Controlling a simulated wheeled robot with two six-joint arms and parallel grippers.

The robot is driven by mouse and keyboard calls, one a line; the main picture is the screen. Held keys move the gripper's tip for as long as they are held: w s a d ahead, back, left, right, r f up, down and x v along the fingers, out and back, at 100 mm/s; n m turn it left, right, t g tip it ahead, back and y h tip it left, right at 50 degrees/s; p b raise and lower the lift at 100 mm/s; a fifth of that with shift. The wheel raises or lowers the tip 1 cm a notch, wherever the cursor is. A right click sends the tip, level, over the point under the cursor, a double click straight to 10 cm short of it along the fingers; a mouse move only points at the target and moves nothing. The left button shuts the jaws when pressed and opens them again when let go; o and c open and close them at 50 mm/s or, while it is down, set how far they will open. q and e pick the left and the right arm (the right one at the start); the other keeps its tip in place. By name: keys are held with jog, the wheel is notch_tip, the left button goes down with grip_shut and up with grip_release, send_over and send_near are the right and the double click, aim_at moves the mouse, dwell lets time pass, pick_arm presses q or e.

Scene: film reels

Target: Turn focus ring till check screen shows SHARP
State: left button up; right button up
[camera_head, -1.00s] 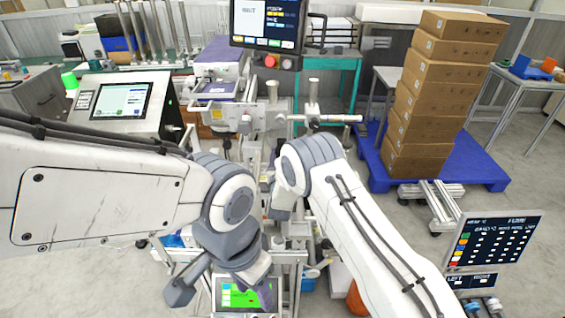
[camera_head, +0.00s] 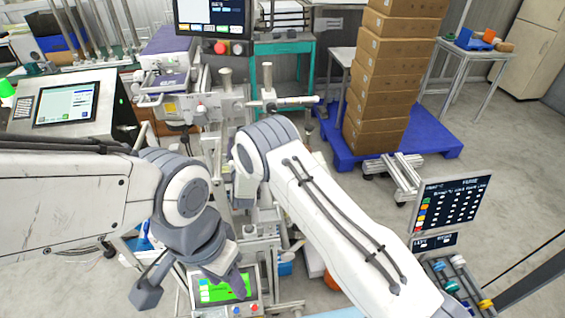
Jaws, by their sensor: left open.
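My left gripper (camera_head: 186,286) is open and points down at the lower middle, with nothing seen between its fingers. It is in front of a small panel with a bright green screen (camera_head: 238,287) and partly covers it; I cannot read any word there. My right arm comes in from the lower right and bends over the middle of the machine; its gripper is hidden behind the arm. I cannot make out the focus ring; my arms cover much of the machine's middle. I cannot tell which screen is the check screen.
A dark monitor (camera_head: 214,12) stands at the top and a console screen (camera_head: 67,104) at the left. A dark chart board (camera_head: 452,205) and rollers (camera_head: 458,280) are at the right. Stacked cartons (camera_head: 388,90) stand on a blue pallet (camera_head: 435,143).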

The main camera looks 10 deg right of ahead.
jog(key=shift+d+r+n+g+y+p, duration=0.15)
jog(key=shift+n+y+p, duration=0.4)
jog(key=shift+y+p, duration=0.4)
jog(key=shift+d+n+g+y+p, duration=0.1)
jog(key=shift+n+y+p, duration=0.5)
jog(key=shift+y+p, duration=0.3)
jog(key=shift+d+r+n+g+y+p, duration=0.15)
jog(key=shift+n+y+p, duration=0.4)
jog(key=shift+y+p, duration=0.4)
jog(key=shift+f+n+y+p, duration=0.2)
jog(key=shift+n+y+p, duration=0.1)
jog(key=b+v, duration=0.1)
jog(key=v, duration=0.2)
jog(key=b+v, duration=0.1)
jog(key=v, duration=0.2)
jog(key=b+v, duration=0.2)
jog(key=v, duration=0.1)
jog(key=shift+s+f, duration=0.35)
jog(key=shift+s, duration=0.1)
jog(key=s+d+r+m+g+h, duration=0.1)
jog(key=s+d+r+g+h, duration=0.15)
jog(key=s+d+g, duration=0.2)
jog(key=s+d+r+m+g+h, duration=0.1)
jog(key=s+d+r+g+h, duration=0.1)
jog(key=s+d+r+g, duration=0.3)
jog(key=s+d+g, duration=0.2)
jog(key=s+d, duration=0.1)
jog(key=s, duration=0.5)
jog(key=shift+f+b, duration=0.15)
jog(key=shift+b, duration=0.15)
